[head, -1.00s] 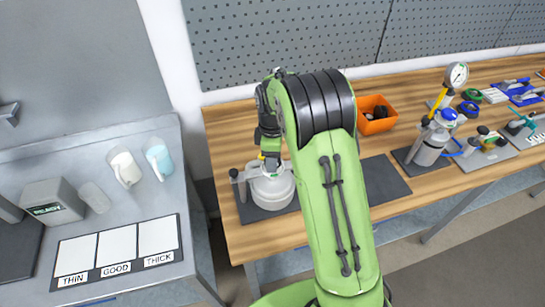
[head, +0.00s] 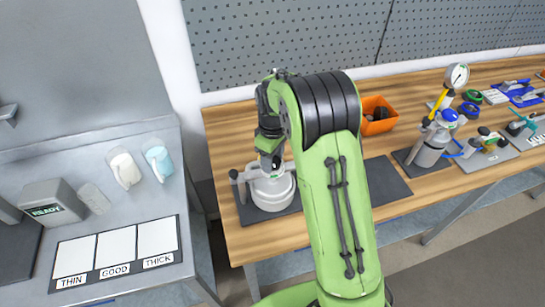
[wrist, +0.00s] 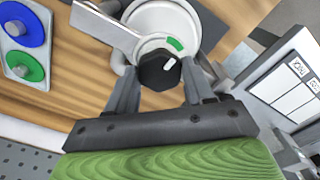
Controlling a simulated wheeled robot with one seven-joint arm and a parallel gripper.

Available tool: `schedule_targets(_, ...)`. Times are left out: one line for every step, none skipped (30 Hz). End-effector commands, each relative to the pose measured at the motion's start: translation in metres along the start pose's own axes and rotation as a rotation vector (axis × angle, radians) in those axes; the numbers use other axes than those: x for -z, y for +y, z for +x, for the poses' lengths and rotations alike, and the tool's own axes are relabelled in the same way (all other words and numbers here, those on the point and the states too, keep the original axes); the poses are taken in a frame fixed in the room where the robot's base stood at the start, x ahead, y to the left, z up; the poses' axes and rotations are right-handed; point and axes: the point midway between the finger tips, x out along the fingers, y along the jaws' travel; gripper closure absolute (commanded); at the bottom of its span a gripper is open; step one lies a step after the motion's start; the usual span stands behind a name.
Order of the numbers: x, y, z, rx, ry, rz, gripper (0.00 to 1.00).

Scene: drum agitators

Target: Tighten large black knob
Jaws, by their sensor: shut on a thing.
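The large black knob (wrist: 157,74) sits on top of a white drum (head: 271,192). In the wrist view the knob has a white pointer line, and a green mark (wrist: 175,44) lies on the pale ring beside it. My gripper (wrist: 160,70) is over the drum, with one finger on each side of the knob, shut on it. In the head view my gripper (head: 272,162) reaches down to the drum's top, and the knob is hard to make out there.
The drum stands on a dark mat (head: 248,212) near the wooden bench's left end. A grey handle (head: 236,176) sticks out at the drum's left. An orange bin (head: 378,113) and a gauge assembly (head: 434,138) stand to the right. A grey side table (head: 200,262) is at left.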

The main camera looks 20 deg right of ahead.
Motion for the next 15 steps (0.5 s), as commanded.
schedule_targets(0.0018, 0.0019, -0.0040, -0.008, 0.009, 0.002, 0.78)
schedule_targets(0.0018, 0.0020, -0.0041, -0.008, 0.009, 0.002, 0.78)
schedule_targets(0.0019, 0.0020, -0.0041, -0.009, 0.009, 0.002, 0.78)
schedule_targets(0.0019, 0.0020, -0.0042, -0.009, 0.009, 0.001, 0.78)
schedule_targets(0.0019, 0.0020, -0.0042, -0.009, 0.010, 0.001, 0.78)
schedule_targets(0.0020, 0.0021, -0.0043, -0.009, 0.010, 0.001, 0.78)
schedule_targets(0.0020, 0.0021, -0.0043, -0.009, 0.010, 0.001, 0.78)
schedule_targets(0.0020, 0.0021, -0.0043, -0.009, 0.010, 0.000, 0.78)
schedule_targets(0.0021, 0.0021, -0.0044, -0.009, 0.010, 0.000, 0.45)
schedule_targets(0.0021, 0.0021, -0.0044, -0.009, 0.010, 0.000, 0.40)
schedule_targets(0.0020, 0.0020, -0.0042, -0.009, 0.010, 0.000, 0.36)
schedule_targets(0.0017, 0.0018, -0.0038, -0.008, 0.009, 0.000, 0.29)
schedule_targets(0.0016, 0.0017, -0.0035, -0.007, 0.008, 0.000, 0.25)
schedule_targets(0.0014, 0.0015, -0.0032, -0.007, 0.007, 0.000, 0.22)
schedule_targets(0.0013, 0.0014, -0.0028, -0.006, 0.006, -0.001, 0.22)
